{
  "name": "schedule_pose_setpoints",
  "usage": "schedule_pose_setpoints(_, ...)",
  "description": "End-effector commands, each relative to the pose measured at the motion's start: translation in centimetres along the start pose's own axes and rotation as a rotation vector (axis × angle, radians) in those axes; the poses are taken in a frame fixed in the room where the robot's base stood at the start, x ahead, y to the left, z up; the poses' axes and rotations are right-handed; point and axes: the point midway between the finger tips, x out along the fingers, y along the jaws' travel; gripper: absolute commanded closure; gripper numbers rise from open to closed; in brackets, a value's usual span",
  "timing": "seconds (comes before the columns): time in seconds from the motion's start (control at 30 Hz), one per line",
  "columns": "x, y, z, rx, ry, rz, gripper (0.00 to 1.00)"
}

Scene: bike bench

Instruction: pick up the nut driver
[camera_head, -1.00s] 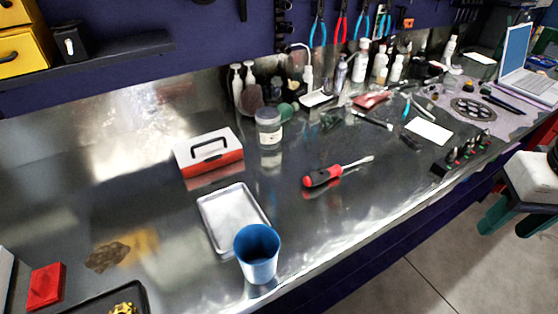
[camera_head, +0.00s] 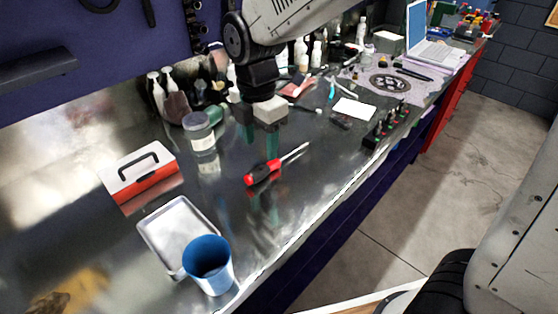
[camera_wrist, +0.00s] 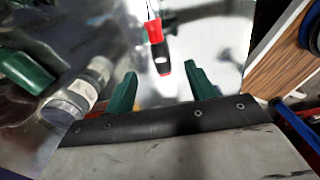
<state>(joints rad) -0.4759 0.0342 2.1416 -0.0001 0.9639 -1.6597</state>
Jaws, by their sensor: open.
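The nut driver (camera_head: 264,173) has a red and black handle and a thin metal shaft. It lies on the metal bench top, shaft pointing to the upper right. In the wrist view its handle (camera_wrist: 156,40) shows at top centre, with the black end nearest me. My gripper (camera_head: 261,143) hangs above the bench, just behind the handle in the head view. Its green fingers are apart with nothing held between them. In the wrist view the gripper (camera_wrist: 160,72) has the handle's end in line with the gap between its fingertips.
A clear jar (camera_head: 200,131) stands left of my gripper. A red and white toolbox (camera_head: 141,174), a metal tray (camera_head: 165,228) and a blue cup (camera_head: 208,264) are at the left. A rack of small tools (camera_head: 384,131) is right. Bench around the driver is clear.

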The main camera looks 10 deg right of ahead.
Motion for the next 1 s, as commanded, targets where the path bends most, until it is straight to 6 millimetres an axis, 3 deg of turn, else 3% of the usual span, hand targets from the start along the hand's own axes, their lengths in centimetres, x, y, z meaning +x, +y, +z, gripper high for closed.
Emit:
schedule_pose_setpoints(0.53, 6.9, 0.0, -0.8, -0.016, 0.001, -0.006, 0.45)
schedule_pose_setpoints(0.87, 7.8, 0.0, -0.8, -0.016, 0.000, -0.002, 0.45)
schedule_pose_setpoints(1.0, 7.8, 0.0, -0.8, -0.016, 0.000, -0.002, 0.78)
